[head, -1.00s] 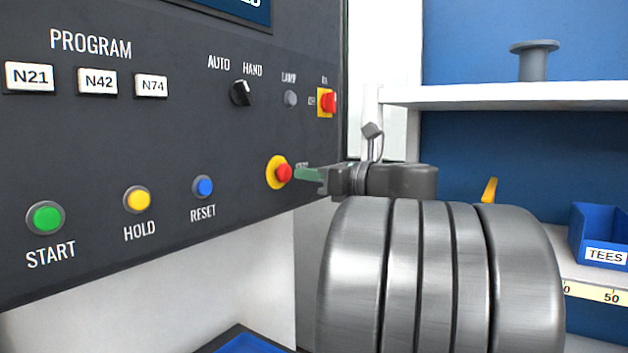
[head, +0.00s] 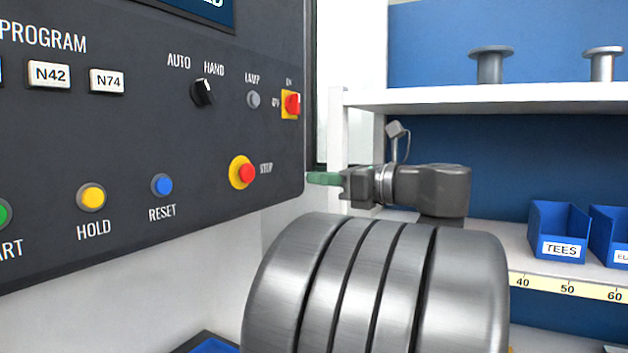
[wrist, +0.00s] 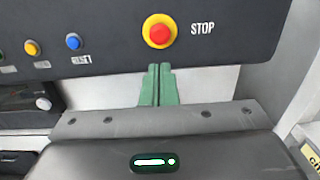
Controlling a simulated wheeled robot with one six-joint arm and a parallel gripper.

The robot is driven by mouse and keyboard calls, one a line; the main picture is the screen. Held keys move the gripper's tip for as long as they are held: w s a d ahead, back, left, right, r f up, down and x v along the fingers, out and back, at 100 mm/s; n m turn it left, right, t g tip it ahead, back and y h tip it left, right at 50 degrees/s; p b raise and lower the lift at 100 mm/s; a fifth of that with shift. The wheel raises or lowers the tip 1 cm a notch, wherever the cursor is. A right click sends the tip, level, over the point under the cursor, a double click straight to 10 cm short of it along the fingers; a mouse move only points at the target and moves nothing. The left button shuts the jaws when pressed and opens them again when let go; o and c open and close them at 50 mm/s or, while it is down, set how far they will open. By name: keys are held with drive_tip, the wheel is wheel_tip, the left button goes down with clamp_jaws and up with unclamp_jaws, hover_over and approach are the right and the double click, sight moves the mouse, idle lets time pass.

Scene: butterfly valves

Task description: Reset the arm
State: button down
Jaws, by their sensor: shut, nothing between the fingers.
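My gripper (head: 322,178) shows in the head view with green fingers pointing left, just right of the control panel (head: 125,130). In the wrist view my gripper (wrist: 158,68) has its two green fingers together, with nothing between them. The fingertips appear just below the red STOP button on its yellow ring (wrist: 159,31) in that view. In the head view the STOP button (head: 246,173) is to the left of the fingers, with a gap between. I cannot tell the exact depth of that gap.
The panel also carries a blue RESET button (head: 162,185), a yellow HOLD button (head: 92,197), a selector knob (head: 202,92) and a red switch (head: 292,103). On the right, a white shelf (head: 440,99) holds grey flanged parts, with a blue TEES bin (head: 560,232) below.

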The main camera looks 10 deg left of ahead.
idle(0.4)
drive_tip(key=p+x, duration=0.1)
drive_tip(key=x, duration=0.9)
drive_tip(key=shift+a+p, duration=0.15)
drive_tip(key=shift+p, duration=0.15)
drive_tip(key=shift+f, duration=0.1)
